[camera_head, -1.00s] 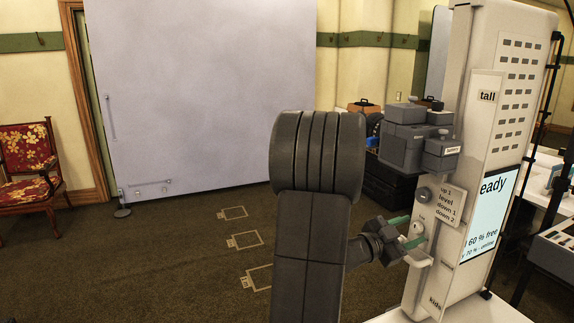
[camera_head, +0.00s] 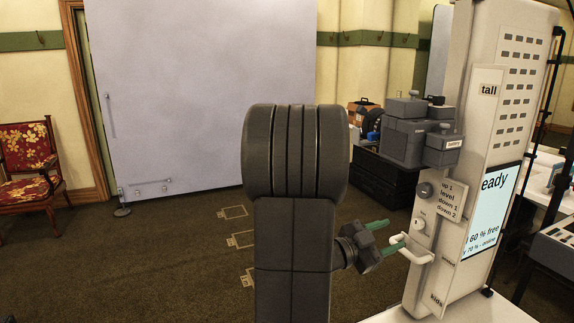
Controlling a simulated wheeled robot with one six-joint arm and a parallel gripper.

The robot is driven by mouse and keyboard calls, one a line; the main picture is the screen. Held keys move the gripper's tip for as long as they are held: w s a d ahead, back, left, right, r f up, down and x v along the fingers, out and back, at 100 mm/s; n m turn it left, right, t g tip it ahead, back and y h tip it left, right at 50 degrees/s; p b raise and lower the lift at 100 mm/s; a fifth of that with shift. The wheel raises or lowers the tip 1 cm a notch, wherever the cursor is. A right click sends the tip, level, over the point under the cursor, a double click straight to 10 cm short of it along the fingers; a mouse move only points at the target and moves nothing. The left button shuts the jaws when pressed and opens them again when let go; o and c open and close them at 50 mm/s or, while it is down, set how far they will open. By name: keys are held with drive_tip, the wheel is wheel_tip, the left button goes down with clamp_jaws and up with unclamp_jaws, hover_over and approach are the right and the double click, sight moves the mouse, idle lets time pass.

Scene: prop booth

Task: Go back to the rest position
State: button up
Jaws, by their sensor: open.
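My gripper (camera_head: 382,236) is at the right of my dark arm, in the lower middle of the head view. Its two green-tipped fingers are apart, with nothing seen between them. They point right, toward the tall white booth machine (camera_head: 478,130). The lower finger appears close to the white handle (camera_head: 418,254) on the machine's lower front; I cannot tell whether they touch. A small knob (camera_head: 419,223) sits just above the handle, in clear view.
A dark grey camera unit (camera_head: 412,140) is mounted on the machine's left side. A large pale panel (camera_head: 205,95) stands behind my arm. A red floral chair (camera_head: 28,168) is at the far left.

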approach(415, 224)
drive_tip(key=shift+m, duration=0.3)
drive_tip(key=x, duration=0.8)
drive_tip(key=shift+w+d+f+p, duration=0.1)
drive_tip(key=shift+d+f+p, duration=0.15)
drive_tip(key=shift+p, duration=0.15)
drive_tip(key=shift+a+r+m+b, duration=0.15)
drive_tip(key=shift+m+b, duration=0.45)
drive_tip(key=shift+m, duration=0.5)
drive_tip(key=m+g+b, duration=0.1)
drive_tip(key=m+b, duration=0.2)
drive_tip(key=m, duration=0.3)
drive_tip(key=shift+m, duration=0.3)
drive_tip(key=m+b, duration=0.1)
drive_tip(key=m, duration=0.3)
drive_tip(key=shift+b, duration=0.4)
drive_tip(key=m+b, duration=0.1)
drive_tip(key=m, duration=0.3)
drive_tip(key=shift+r+m+g, duration=0.2)
drive_tip(key=shift+m+g, duration=0.1)
drive_tip(key=shift+m, duration=0.1)
